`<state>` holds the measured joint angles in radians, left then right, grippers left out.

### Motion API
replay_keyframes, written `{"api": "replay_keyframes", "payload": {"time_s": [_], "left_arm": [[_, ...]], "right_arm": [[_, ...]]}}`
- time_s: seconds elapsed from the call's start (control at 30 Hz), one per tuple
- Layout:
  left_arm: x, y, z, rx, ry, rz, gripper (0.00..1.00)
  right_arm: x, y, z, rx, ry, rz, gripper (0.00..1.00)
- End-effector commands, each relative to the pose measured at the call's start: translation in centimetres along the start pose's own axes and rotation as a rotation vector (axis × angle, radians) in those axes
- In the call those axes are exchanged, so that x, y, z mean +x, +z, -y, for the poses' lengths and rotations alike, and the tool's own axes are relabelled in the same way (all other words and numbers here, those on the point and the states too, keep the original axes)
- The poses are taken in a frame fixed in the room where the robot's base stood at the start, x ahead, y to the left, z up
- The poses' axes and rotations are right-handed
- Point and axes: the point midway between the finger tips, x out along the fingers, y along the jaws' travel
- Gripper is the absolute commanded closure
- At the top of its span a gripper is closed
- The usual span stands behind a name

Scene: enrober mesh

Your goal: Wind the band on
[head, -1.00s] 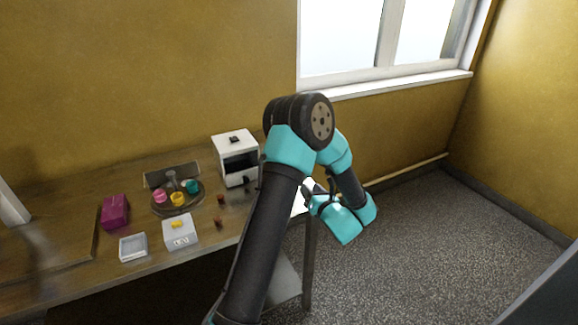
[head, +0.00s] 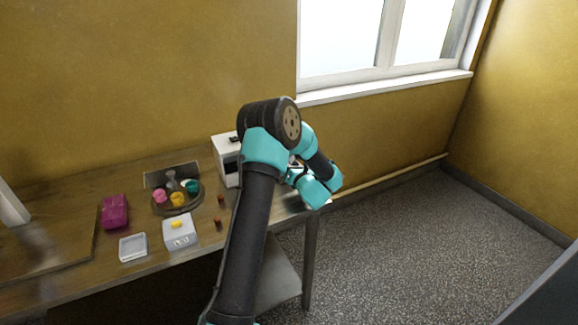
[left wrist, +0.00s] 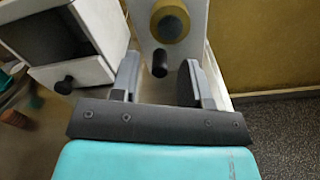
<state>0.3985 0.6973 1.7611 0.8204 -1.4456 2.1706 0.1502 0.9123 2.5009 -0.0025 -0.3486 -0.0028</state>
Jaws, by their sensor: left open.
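The white box-shaped machine (head: 228,160) with a dark front opening stands at the table's right end. My arm partly hides it in the head view. In the left wrist view, the machine (left wrist: 98,68) is at the left, with a short black knob (left wrist: 64,86) on its front. Beside it is an upright white panel (left wrist: 145,30) with a brass-coloured round hub (left wrist: 172,22) and a black crank knob (left wrist: 159,65) below. My left gripper (left wrist: 160,74) is open and empty, its fingers on either side of the crank knob in the picture. Contact cannot be told. No band can be made out.
On the table (head: 65,285) are a magenta box (head: 115,212), a round tray (head: 187,208) with coloured pots, a clear shallow dish (head: 133,247), a white scale-like box (head: 179,236) and two small reddish pieces (head: 217,222). Open floor lies to the right.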

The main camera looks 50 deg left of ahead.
Motion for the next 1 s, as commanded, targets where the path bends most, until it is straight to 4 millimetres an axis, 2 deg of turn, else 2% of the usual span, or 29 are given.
{"api": "replay_keyframes", "payload": {"time_s": [0.13,0.43,0.87,1.0], "left_arm": [[0.96,-0.02,-0.03,0.001,0.0,-0.001,0.58],[1.08,-0.01,-0.02,0.001,0.0,-0.001,0.59],[1.05,-0.01,-0.02,0.001,0.0,-0.001,1.0],[1.05,-0.01,-0.02,0.001,0.0,-0.001,1.0]], "right_arm": [[0.0,0.0,0.0,0.0,0.0,0.0,0.58],[0.0,0.0,0.0,0.0,0.0,0.0,0.58],[0.0,0.0,0.0,0.0,0.0,0.0,0.58],[0.0,0.0,0.0,0.0,0.0,0.0,0.58]]}}
